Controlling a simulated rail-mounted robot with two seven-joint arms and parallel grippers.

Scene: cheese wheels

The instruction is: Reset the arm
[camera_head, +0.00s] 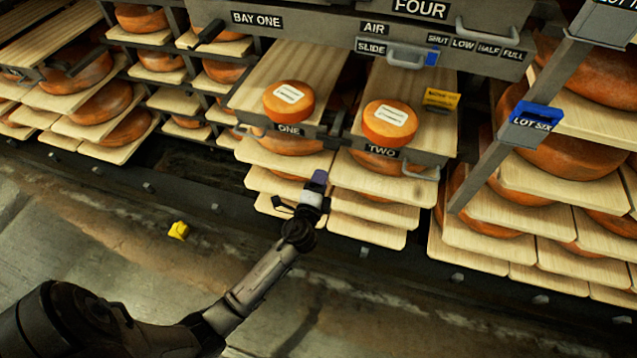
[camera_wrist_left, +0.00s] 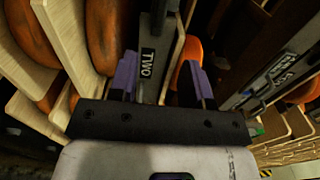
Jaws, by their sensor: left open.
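My left arm comes in from the lower left in the head view. Its gripper (camera_head: 318,182) is in front of the shelves, below the boards marked ONE and TWO. In the left wrist view the purple fingers of this gripper (camera_wrist_left: 158,78) stand apart with nothing held between them. The TWO label (camera_wrist_left: 146,64) and a dark bar show beyond the gap. My right gripper is in neither view.
Small labelled cheeses sit on board ONE (camera_head: 289,100) and board TWO (camera_head: 390,124). A grey panel (camera_head: 330,30) with handles hangs above. Loaded shelves and a LOT SIX post (camera_head: 531,122) stand right.

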